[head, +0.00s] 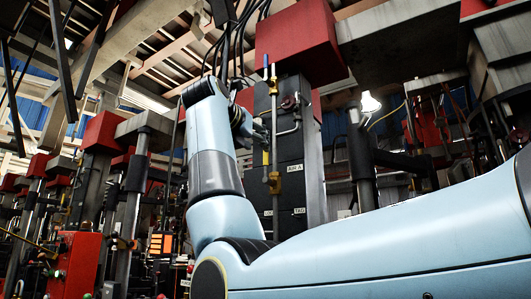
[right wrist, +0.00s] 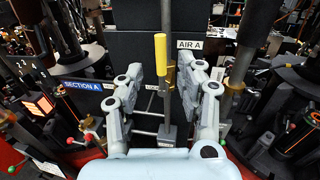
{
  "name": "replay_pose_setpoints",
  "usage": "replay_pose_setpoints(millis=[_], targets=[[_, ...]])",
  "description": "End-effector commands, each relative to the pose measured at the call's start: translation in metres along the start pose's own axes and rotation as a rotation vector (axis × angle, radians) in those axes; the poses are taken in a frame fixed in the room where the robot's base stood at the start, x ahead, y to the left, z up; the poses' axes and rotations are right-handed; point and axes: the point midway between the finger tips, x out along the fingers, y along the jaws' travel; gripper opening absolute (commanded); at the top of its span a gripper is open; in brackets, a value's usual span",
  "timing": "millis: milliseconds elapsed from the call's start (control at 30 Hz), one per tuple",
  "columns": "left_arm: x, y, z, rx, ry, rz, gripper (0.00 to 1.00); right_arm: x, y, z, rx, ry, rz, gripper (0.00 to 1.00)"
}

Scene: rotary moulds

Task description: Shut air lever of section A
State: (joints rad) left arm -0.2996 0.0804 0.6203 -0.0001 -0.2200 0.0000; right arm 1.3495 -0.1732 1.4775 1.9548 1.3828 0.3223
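The air lever with its yellow handle (right wrist: 161,50) stands upright in the right wrist view, near the AIR A label (right wrist: 189,44). In the head view the yellow handle (head: 265,158) shows on the dark panel, left of the AIR A label (head: 293,168). My right gripper (right wrist: 178,72) is open, with its two fingers reaching to either side of the lever area. The handle lies close to the left fingertip; I cannot tell whether they touch. In the head view my right gripper (head: 258,132) is small and partly lost against the panel. My left gripper is not in view.
A blue SECTION A sign (right wrist: 82,86) is left of the fingers. A vertical pipe with a brass fitting (head: 274,182) runs up the panel beside the lever. Dark columns, red blocks (head: 297,42) and a red cabinet (head: 76,265) crowd the surroundings.

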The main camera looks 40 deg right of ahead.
Motion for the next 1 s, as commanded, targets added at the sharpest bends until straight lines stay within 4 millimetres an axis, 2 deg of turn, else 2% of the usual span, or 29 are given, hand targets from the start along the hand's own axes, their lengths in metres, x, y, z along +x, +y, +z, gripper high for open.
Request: replay_pose_setpoints(millis=[200,400,767,1000], targets=[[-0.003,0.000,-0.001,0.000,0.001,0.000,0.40,0.045,-0.001,0.001,-0.004,-0.001,-0.003,0.37],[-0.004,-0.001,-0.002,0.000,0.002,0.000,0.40,0.070,-0.001,0.001,-0.003,-0.001,-0.002,0.37],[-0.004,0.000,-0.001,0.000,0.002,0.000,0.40,0.076,0.000,0.000,-0.002,0.000,0.000,0.37],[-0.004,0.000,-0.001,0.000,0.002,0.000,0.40,0.076,0.000,0.000,-0.002,-0.001,0.000,0.07]])
